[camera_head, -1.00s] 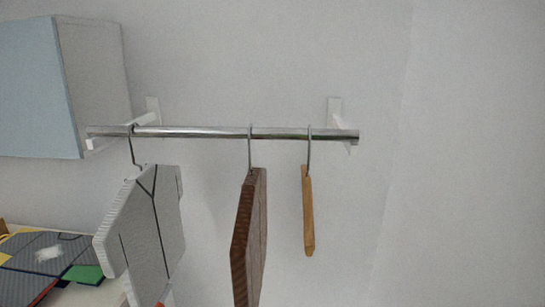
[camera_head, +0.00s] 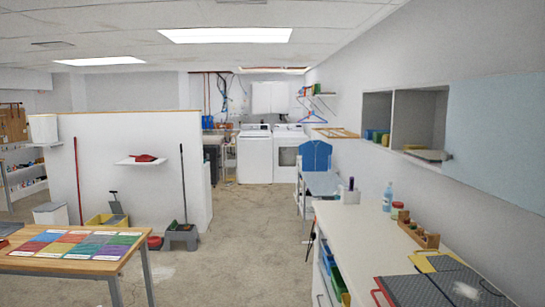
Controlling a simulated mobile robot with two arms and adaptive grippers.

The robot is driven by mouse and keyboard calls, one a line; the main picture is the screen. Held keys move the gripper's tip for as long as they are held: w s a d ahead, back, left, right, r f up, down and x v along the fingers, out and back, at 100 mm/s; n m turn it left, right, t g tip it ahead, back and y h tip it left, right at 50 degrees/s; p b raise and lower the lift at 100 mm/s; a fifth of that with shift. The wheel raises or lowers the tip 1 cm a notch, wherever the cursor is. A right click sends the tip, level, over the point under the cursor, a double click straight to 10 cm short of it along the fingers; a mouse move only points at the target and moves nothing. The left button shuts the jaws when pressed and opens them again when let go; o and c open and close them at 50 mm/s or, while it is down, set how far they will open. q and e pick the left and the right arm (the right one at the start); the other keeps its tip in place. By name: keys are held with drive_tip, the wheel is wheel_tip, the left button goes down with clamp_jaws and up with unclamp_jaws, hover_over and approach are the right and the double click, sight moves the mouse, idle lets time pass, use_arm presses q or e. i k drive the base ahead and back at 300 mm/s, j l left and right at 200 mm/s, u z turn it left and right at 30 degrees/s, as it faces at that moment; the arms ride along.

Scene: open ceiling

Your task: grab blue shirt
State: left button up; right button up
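A blue, shirt-shaped item (camera_head: 316,156) stands upright in the middle distance, right of the washers, at the far end of the long counter. It seems to rest on or behind a light blue-grey surface with legs (camera_head: 322,184); I cannot tell exactly how it is held, or whether it is the blue shirt. Neither of my grippers is in view.
A white counter (camera_head: 368,230) with bottles and a wooden rack (camera_head: 419,234) runs along the right. Open wall cabinets (camera_head: 418,118) hang above it. A table with coloured sheets (camera_head: 95,264) stands front left. The concrete floor (camera_head: 235,230) between is clear.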

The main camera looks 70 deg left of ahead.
sight(315, 153)
drive_tip(key=u, duration=2)
drive_tip(key=i+j+u, duration=0.3)
drive_tip(key=i, duration=0.7)
drive_tip(key=i+u, duration=0.3)
drive_tip(key=i, duration=5)
drive_tip(key=i+z, duration=0.25)
drive_tip(key=i, duration=0.25)
drive_tip(key=i+j+z, duration=0.25)
drive_tip(key=i, duration=0.25)
drive_tip(key=i+j+z, duration=0.25)
drive_tip(key=i, duration=0.25)
drive_tip(key=i+j+z, duration=0.2)
drive_tip(key=i, duration=0.25)
